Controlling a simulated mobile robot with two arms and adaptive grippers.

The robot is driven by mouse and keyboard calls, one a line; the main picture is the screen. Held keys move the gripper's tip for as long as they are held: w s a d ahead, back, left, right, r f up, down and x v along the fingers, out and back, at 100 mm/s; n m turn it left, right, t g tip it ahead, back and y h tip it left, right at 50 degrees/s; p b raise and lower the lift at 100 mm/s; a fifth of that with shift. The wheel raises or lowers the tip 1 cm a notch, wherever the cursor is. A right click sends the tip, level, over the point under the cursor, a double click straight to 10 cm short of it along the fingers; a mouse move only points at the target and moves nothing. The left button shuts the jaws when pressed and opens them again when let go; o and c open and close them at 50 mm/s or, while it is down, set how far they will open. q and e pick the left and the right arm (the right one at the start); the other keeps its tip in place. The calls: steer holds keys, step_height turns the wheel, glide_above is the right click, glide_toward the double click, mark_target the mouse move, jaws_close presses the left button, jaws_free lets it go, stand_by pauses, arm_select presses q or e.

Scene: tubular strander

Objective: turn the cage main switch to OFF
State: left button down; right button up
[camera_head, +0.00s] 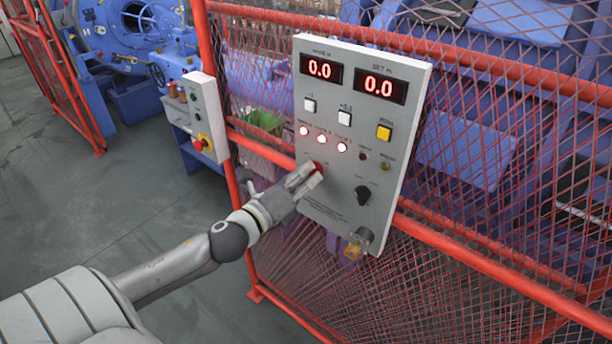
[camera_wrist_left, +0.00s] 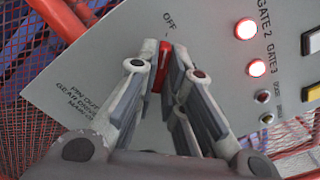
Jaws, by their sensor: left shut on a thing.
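The grey control panel (camera_head: 336,213) hangs on the red mesh fence. A red switch handle (camera_head: 319,167) sits at its left side, mostly covered by my left gripper (camera_head: 307,177). In the left wrist view the red handle (camera_wrist_left: 162,66) stands between the two fingers of my left gripper (camera_wrist_left: 165,62), which are closed on it. The handle's long side runs roughly toward the printed word OFF (camera_wrist_left: 169,20). Its lower part and the label under the fingers are hidden. I cannot read a name for the switch. My right gripper is in neither view.
Two red displays (camera_head: 350,77) read 0.0. Below are buttons, three lit red lamps (camera_head: 322,139) and a black knob (camera_head: 363,195). A small box (camera_head: 207,115) with a red-and-yellow button hangs to the left. Blue machinery stands behind the fence; the floor (camera_head: 120,190) at left is clear.

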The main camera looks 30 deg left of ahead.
arm_select(q)
steer(key=shift+r, duration=0.1)
steer(key=c, duration=1.5)
jaws_free()
steer(key=shift+c, duration=0.2)
steer(key=shift+s+a, duration=0.1)
steer(key=shift+s, duration=0.45)
steer(key=s, duration=1.1)
steer(key=shift+a, duration=0.4)
